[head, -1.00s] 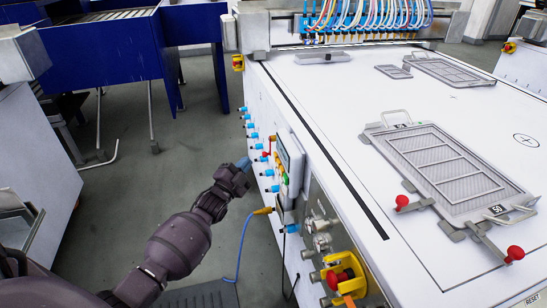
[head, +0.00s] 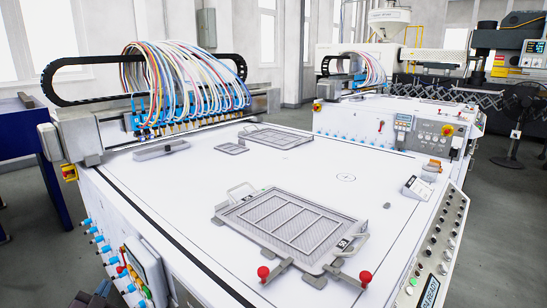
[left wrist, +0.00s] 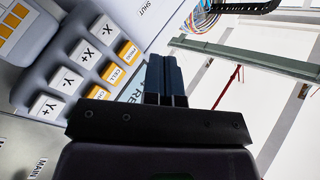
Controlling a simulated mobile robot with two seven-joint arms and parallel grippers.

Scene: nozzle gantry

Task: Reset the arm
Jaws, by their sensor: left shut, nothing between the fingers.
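My left gripper (left wrist: 166,80) shows in the left wrist view with its dark fingers together and nothing between them. A grey keypad (left wrist: 76,72) with white X and Y keys and orange keys lies left of the fingers; I cannot tell whether they touch it. In the head view only a small dark part of my left arm or gripper (head: 97,296) shows at the bottom left, beside the gantry table's side panel (head: 142,270). My right gripper is not in view.
The white gantry table (head: 330,180) fills the middle. A framed mesh tray (head: 290,225) with red-knobbed clamps lies on it. The nozzle gantry (head: 190,122) with coloured hoses spans the back left. A button console (head: 440,250) stands at the right, a blue structure (head: 20,135) at the left.

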